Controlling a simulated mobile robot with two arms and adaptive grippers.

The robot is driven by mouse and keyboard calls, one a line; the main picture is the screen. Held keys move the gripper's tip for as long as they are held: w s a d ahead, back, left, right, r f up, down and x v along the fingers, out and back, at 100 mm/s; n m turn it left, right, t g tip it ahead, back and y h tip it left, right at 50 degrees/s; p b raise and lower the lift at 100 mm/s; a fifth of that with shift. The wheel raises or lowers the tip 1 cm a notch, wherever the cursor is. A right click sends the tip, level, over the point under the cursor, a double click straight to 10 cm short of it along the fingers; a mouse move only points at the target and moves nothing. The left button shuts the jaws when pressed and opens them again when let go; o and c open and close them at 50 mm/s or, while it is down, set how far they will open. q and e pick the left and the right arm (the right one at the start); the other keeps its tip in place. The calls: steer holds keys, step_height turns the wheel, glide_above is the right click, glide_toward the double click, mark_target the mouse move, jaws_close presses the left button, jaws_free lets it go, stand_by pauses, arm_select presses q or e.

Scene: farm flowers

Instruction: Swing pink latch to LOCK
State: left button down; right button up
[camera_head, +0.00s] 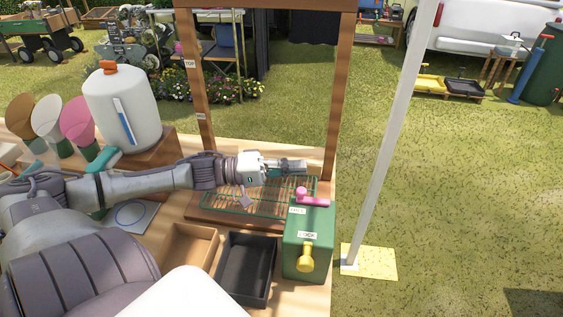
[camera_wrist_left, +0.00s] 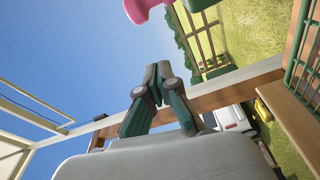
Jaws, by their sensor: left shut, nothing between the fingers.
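The pink latch (camera_head: 312,199) sits on top of a green box (camera_head: 301,262) at the front right of the table. Its arm lies pointing right, and its round end is at the left. My right gripper is not in view.
A yellow knob (camera_head: 306,258) sticks out of the box front. A black tray (camera_head: 246,268) and a wooden tray (camera_head: 188,247) stand left of the box. A wooden frame post (camera_head: 341,90) rises behind. A white dispenser (camera_head: 122,108) stands at the left.

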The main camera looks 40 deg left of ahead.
arm_select(q)
steer(key=shift+s+d+f+p, duration=0.2)
steer(key=shift+s+d+p, duration=0.35)
steer(key=shift+s, duration=0.25)
steer(key=shift+s+d+f+p, duration=0.15)
steer(key=shift+s+d+p, duration=0.15)
steer(key=shift+s+d, duration=0.4)
steer(key=shift+s+a, duration=0.1)
steer(key=shift+a, duration=0.05)
